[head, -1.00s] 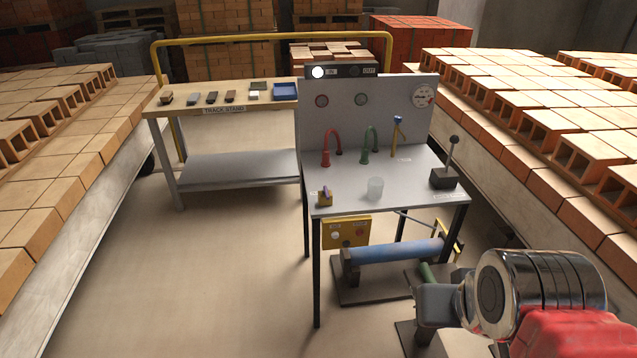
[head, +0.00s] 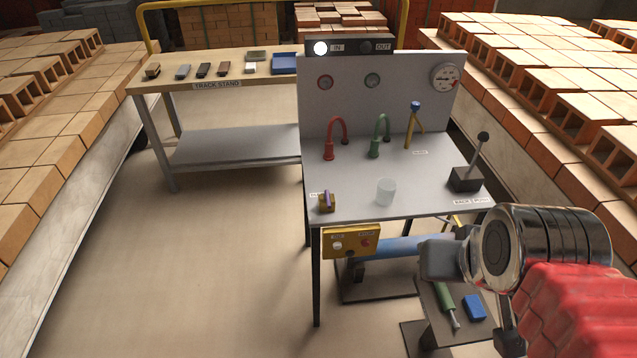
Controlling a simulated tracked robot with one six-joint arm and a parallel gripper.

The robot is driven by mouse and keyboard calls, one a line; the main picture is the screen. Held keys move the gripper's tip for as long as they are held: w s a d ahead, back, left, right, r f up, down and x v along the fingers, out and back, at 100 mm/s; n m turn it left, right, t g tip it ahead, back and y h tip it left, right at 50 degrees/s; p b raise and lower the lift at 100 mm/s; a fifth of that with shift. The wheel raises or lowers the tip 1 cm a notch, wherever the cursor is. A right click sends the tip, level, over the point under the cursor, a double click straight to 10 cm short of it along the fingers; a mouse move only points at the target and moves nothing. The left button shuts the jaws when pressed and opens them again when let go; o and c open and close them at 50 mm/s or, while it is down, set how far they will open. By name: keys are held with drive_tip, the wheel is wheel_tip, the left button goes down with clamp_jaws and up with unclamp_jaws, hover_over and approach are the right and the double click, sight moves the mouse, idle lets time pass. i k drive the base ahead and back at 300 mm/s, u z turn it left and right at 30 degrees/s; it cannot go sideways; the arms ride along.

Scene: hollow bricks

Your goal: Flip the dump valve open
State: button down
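A small brass-yellow valve with a purple lever (head: 326,201) stands at the front left of the grey bench top (head: 350,190). It looks like the dump valve, but its small label is partly hidden and unreadable. The lever stands roughly upright; I cannot tell its exact setting. My arm's chrome and red links fill the lower right. The grey end part, probably my gripper (head: 440,260), is in front of the bench's front edge, right of and below the valve, apart from it. No fingertips can be made out.
A clear cup (head: 386,191) stands right of the valve. Red (head: 332,138) and green (head: 380,136) spouts stand behind, and a black lever box (head: 467,178) at right. A yellow control box (head: 351,241) hangs under the front edge. Open floor lies at left.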

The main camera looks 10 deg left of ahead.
sight(326, 195)
drive_tip(key=i, duration=0.8)
drive_tip(key=u, duration=3.1)
drive_tip(key=i, duration=0.5)
drive_tip(key=z, duration=0.15)
